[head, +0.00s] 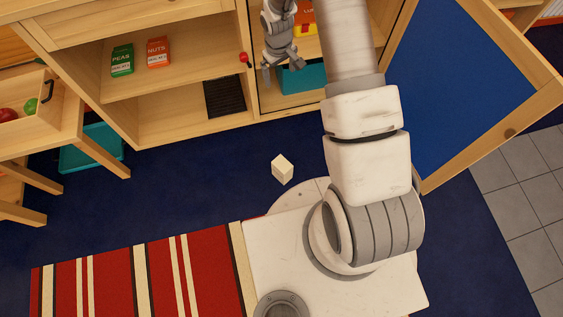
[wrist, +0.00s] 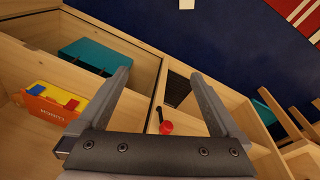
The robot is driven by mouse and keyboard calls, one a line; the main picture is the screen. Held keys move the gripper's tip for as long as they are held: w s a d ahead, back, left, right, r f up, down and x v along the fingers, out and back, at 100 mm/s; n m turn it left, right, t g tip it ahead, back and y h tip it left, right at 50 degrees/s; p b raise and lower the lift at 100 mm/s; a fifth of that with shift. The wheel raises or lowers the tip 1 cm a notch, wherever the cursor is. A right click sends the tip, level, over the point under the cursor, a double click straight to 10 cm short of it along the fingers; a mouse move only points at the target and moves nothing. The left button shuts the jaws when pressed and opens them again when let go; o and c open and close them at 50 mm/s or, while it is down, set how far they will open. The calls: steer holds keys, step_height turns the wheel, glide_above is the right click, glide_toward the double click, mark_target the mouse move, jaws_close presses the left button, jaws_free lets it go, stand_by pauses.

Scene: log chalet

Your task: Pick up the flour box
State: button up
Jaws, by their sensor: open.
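No box with a readable flour label shows. A small cream-white box (head: 282,169) stands on the blue floor in front of the cabinet; no label on it can be made out, so I cannot tell if it is the flour box. A white patch, perhaps the same box, shows at the top edge of the wrist view (wrist: 186,4). My gripper (head: 283,68) is open at the cabinet opening, with nothing between its fingers, as the wrist view also shows (wrist: 160,76). It is well apart from the white box.
A green peas box (head: 122,60) and a red nuts box (head: 158,52) stand on the left shelf. An orange and yellow box (wrist: 53,104) and a teal bin (wrist: 95,55) are in the right compartment. The blue-panelled door (head: 460,80) stands open. Floor around the white box is clear.

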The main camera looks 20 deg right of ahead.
step_height(320, 180, down, 17)
steer(key=s+b, duration=0.3)
steer(key=n+g+b, duration=0.2)
glide_above(282, 164)
step_height(282, 164, down, 16)
steer(key=shift+y, duration=0.3)
step_height(282, 164, down, 11)
steer(key=b, duration=0.4)
steer(key=shift+s+f+b, duration=0.15)
steer(key=shift+b, duration=0.25)
steer(key=shift+w+f+b, duration=0.2)
steer(key=shift+f+b, duration=1.4)
steer(key=shift+f, duration=1.35)
steer(key=shift+r, duration=0.1)
jaws_close()
